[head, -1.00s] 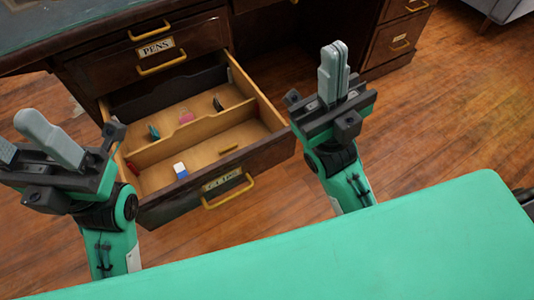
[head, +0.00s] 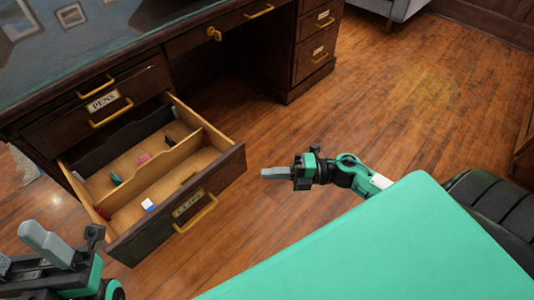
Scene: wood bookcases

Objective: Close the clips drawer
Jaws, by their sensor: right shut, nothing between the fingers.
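The clips drawer (head: 222,170) is pulled well out of the dark wood desk, below the drawer labelled PENS. Its front carries a blurred label plate (head: 187,205) and a brass handle (head: 197,216). Inside, a wooden divider splits it, and a white-and-blue eraser (head: 149,205) and a pink item (head: 143,158) lie there. My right gripper (head: 265,173) is shut and empty, to the right of the drawer front, fingers pointing left toward it, apart from it. My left gripper (head: 22,252) is at the lower left, left of the drawer front, its two fingers spread apart; nothing shows between them.
The pens drawer (head: 100,103) above is shut. The desk's knee space (head: 228,80) and right-hand drawers (head: 316,47) stand behind. Wood floor (head: 400,110) is free to the right. My green base top fills the bottom right. A grey sofa (head: 385,8) is at the top.

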